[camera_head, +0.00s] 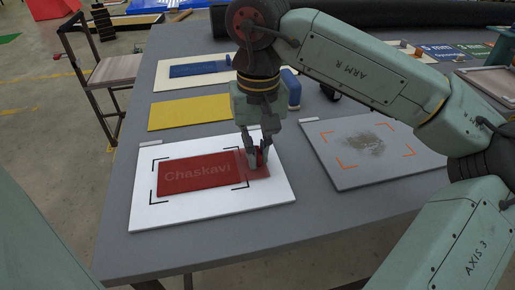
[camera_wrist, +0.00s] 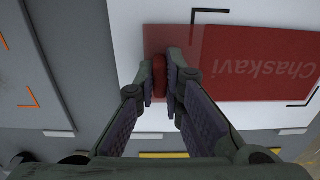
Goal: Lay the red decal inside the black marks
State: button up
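The red decal (camera_head: 200,176), lettered "Chaskavi", lies on a white board (camera_head: 225,208) between black corner marks (camera_head: 153,196). Its left end is just inside the left marks. Its right end, a paler red strip (camera_wrist: 187,40) in the wrist view, reaches past the right marks. My gripper (camera_head: 256,157) is at that right end, low over the board. In the wrist view, my gripper's fingers (camera_wrist: 163,77) are closed on a small rounded red grip piece (camera_wrist: 160,68) at the decal's end. The fingers hide part of this piece and the decal beneath.
To the right lies a grey panel (camera_head: 335,165) with orange corner marks and a dark smudge. Behind are a yellow panel (camera_head: 190,112), a board with a blue strip (camera_head: 165,80) and a blue roller-like object (camera_head: 291,88). The grey table is clear in front.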

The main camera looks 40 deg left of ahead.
jog(key=o, duration=0.5)
notch_tip(320, 180, up, 12)
dwell(0.6)
dwell(0.8)
